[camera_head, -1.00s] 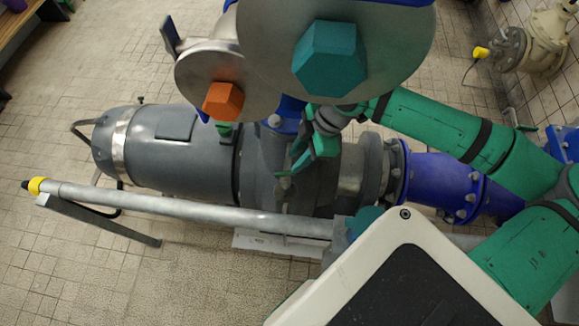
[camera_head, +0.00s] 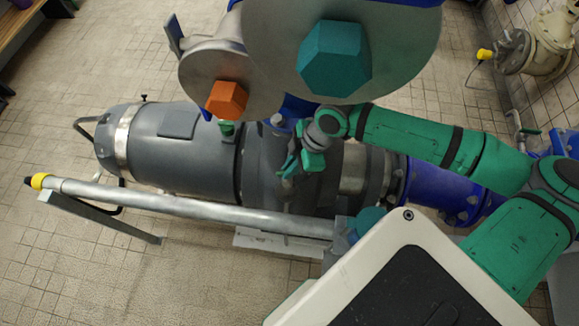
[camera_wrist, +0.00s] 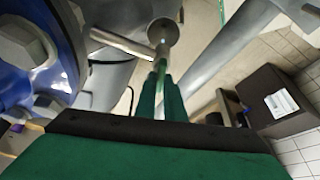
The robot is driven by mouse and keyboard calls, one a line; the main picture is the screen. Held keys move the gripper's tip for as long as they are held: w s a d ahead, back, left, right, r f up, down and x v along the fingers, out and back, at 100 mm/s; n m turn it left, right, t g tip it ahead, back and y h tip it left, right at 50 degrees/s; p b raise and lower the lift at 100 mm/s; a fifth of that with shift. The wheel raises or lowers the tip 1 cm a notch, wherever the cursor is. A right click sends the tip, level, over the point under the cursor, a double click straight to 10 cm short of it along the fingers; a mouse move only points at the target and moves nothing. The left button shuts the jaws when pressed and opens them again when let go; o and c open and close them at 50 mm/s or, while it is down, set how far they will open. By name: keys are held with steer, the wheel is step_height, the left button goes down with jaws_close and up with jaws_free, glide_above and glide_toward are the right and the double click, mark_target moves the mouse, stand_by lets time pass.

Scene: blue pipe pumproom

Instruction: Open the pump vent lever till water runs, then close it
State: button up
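The grey pump (camera_head: 185,150) lies across the middle of the head view, its blue outlet pipe to the right. My gripper (camera_head: 290,172) is over the pump casing, pointing down and left. In the wrist view its two green fingers (camera_wrist: 162,98) stand close together with a narrow slit between them. A metal fitting with a round disc (camera_wrist: 163,31) and a side bar (camera_wrist: 122,42) lies just beyond the fingertips; I cannot tell if they touch. A small green part (camera_head: 226,129) shows below the orange hex knob. I cannot tell which part is the vent lever. No running water shows.
Large metal discs with a teal hex (camera_head: 334,58) and an orange hex (camera_head: 227,99) overhang the pump. A grey rail (camera_head: 190,204) runs along its near side. A brown box (camera_wrist: 272,100) stands at right in the wrist view.

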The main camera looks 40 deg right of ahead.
steer(key=shift+w, duration=0.1)
jaws_close()
steer(key=shift+a+m, duration=0.1)
steer(key=shift+m, duration=0.2)
steer(key=shift+s+m+t+h, duration=0.15)
steer(key=shift+m+t+h, duration=0.15)
steer(key=shift+m, duration=0.55)
steer(key=shift+s+m+t+h, duration=0.2)
steer(key=shift+m+h, duration=0.1)
steer(key=shift+m, duration=0.55)
steer(key=shift+w, duration=0.1)
steer(key=o, duration=0.7)
jaws_free()
steer(key=shift+c, duration=0.2)
steer(key=shift+n, duration=0.3)
